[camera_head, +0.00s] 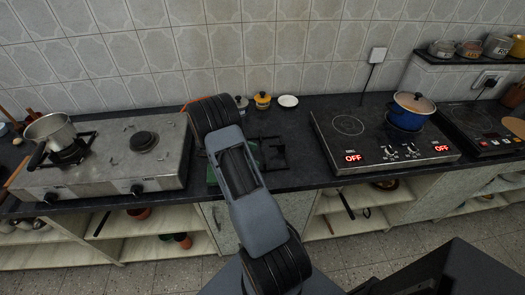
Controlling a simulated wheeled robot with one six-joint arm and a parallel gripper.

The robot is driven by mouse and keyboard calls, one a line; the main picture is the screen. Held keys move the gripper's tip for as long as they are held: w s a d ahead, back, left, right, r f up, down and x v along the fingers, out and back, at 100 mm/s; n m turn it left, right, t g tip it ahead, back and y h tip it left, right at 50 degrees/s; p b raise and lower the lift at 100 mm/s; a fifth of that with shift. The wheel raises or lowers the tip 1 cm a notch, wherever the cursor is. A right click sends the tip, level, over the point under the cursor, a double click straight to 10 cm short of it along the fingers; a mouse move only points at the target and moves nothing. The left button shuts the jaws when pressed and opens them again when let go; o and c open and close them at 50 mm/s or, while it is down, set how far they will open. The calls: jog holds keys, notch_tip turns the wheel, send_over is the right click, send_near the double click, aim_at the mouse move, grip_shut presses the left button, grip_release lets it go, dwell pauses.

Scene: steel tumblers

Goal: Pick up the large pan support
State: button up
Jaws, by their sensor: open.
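A black metal pan support (274,153) lies on the dark counter between the two-burner gas stove and the double electric hob. Its left part is hidden behind my arm. Another dark pan support (86,139) sits on the left burner of the gas stove, under a steel pot (50,131). My arm rises through the middle of the view and bends at the top. My gripper does not show in this view, so its place relative to the pan support cannot be seen.
The gas stove (110,170) is left of my arm; its right burner is bare. A green board (213,177) shows behind my arm. Small jars (262,101) and a white dish (288,101) stand near the wall. The electric hob (370,159) with a blue pot (411,111) is at right.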

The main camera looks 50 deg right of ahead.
jog(key=shift+p+x, duration=0.65)
jog(key=shift+x, duration=1.95)
jog(key=shift+a+f, duration=0.15)
jog(key=shift+f, duration=0.05)
jog(key=shift+c, duration=0.5)
jog(key=c, duration=0.7)
